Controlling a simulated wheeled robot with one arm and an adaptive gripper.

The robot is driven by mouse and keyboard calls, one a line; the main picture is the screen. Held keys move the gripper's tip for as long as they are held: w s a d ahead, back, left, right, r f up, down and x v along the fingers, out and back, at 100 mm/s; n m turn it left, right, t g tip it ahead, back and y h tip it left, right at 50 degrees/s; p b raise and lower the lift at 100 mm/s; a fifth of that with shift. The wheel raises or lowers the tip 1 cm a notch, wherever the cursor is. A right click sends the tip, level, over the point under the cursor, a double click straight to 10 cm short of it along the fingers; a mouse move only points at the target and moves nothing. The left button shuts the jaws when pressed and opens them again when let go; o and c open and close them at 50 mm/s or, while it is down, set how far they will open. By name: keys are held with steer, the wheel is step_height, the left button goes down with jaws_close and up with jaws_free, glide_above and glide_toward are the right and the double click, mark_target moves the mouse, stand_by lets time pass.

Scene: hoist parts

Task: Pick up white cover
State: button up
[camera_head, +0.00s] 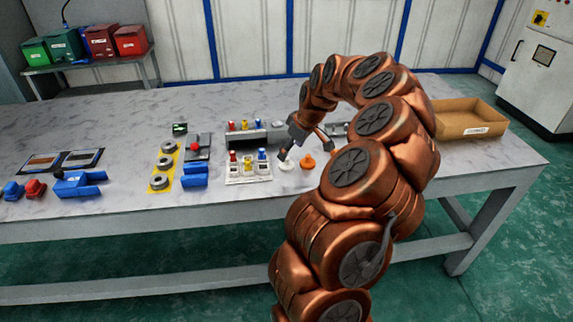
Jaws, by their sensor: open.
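A small white cover (286,164) lies on the grey marbled table (120,122), just left of an orange part (308,162). My gripper (302,149) is at the end of my copper-coloured arm, pointing down close above the white cover and the orange part. Its fingers are spread, one on the left near the white cover and one on the right. The fingers look empty. I cannot tell from this view whether a finger touches the cover.
A white tray (250,180) with several coloured parts stands left of the cover. Blue parts (195,174) and a yellow plate with rings (158,186) lie farther left. A cardboard box (468,132) stands at the right. The table's left back area is clear.

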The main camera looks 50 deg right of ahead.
mark_target(287, 159)
steer(key=shift+p+x, duration=0.7)
steer(key=shift+x, duration=1.95)
steer(key=shift+s, duration=0.2)
steer(key=c, duration=1.1)
steer(key=shift+r, duration=0.1)
